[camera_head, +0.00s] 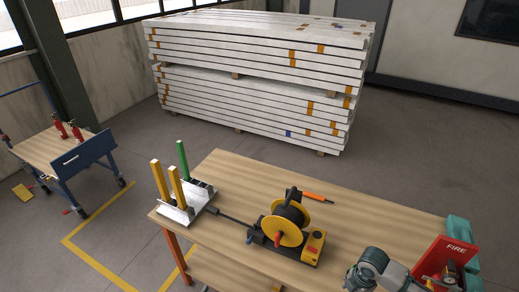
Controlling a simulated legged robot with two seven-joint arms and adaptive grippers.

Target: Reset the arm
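No gripper fingers show clearly. A grey rounded mechanical part (375,268) at the bottom right, cut off by the lower edge, looks like part of my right arm. I cannot tell whether its fingers are open or shut, or whether it holds anything. My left arm and gripper are not in view.
The wooden table (362,206) bears a yellow-and-black reel (283,225), a metal rack (187,204) with yellow and green posts, an orange-handled tool (317,196) and a red FIRE box (443,259). A blue cart (85,156) stands left, stacked white beams (255,100) behind.

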